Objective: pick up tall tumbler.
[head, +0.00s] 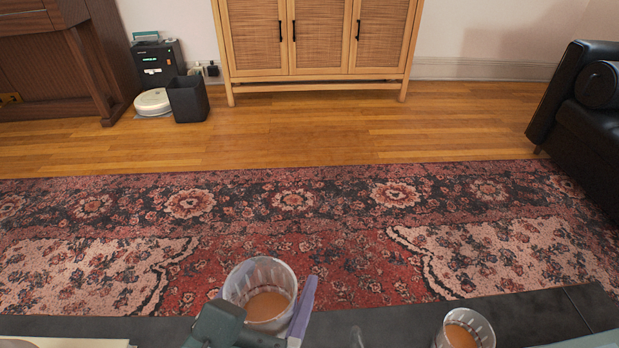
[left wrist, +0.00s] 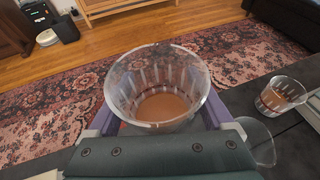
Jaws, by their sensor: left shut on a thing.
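The tall tumbler (head: 258,277), a clear ribbed glass with orange-brown drink in it, is at the bottom centre of the head view. It also fills the middle of the left wrist view (left wrist: 157,78), its open rim facing the camera. My left gripper (head: 262,314) is shut on it, with one purple finger on each side of the glass. In the head view the gripper body hides the lower part of the tumbler. Whether its base is clear of the dark surface below cannot be told. My right gripper is not in view.
A second glass with similar drink (head: 463,331) stands to the right on the dark surface (head: 540,310). A clear empty-looking glass (left wrist: 257,142) is close to the right finger in the wrist view. Beyond lie a patterned rug (head: 330,235) and a cabinet (head: 315,45).

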